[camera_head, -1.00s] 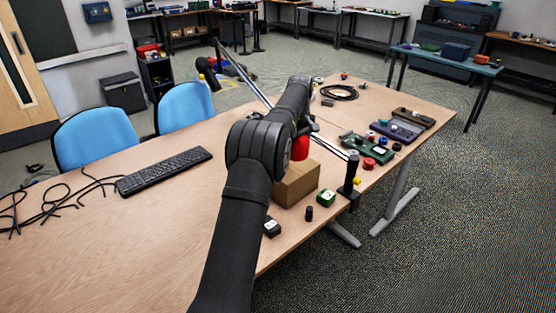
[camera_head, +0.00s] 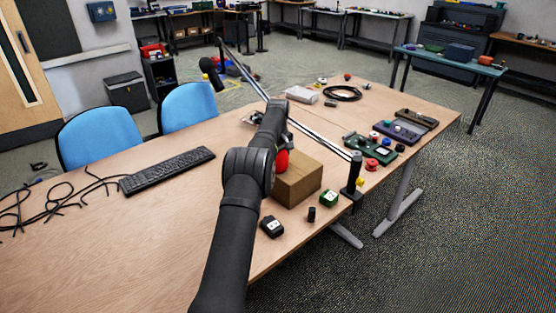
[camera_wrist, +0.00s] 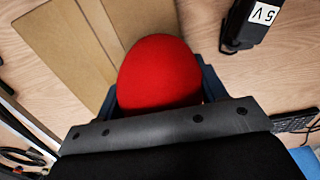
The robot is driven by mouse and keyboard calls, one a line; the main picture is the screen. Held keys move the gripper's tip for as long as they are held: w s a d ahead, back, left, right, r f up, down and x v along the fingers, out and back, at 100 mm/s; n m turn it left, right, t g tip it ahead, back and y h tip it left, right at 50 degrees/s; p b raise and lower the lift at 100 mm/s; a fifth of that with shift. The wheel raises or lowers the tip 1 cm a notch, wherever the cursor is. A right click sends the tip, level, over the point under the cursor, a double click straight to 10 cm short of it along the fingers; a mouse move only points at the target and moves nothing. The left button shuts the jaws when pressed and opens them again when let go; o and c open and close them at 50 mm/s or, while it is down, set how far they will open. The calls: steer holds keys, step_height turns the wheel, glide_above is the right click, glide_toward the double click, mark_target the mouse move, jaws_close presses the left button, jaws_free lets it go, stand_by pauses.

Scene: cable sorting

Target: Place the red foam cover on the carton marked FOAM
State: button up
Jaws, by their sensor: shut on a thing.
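The red foam cover (camera_wrist: 158,72) is a rounded red piece held between the fingers of my gripper (camera_wrist: 160,92) in the wrist view. In the head view the cover (camera_head: 282,160) shows at the left edge of the brown carton (camera_head: 303,182), partly behind my arm. The carton is closed and stands on the table. In the wrist view its flat cardboard top (camera_wrist: 75,45) lies to the upper left of the cover. No FOAM marking can be read. Whether the cover touches the carton cannot be told. My arm hides most of the gripper in the head view.
A black "5 V" adapter (camera_wrist: 248,22) lies right of the cover in the wrist view. A keyboard (camera_head: 167,169) lies left. A metal rail (camera_head: 310,127) passes behind the carton.

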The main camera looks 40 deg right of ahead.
steer(key=o, duration=1)
steer(key=shift+f, duration=0.1)
steer(key=shift+c, duration=0.2)
step_height(320, 180, up, 8)
steer(key=shift+f, duration=0.1)
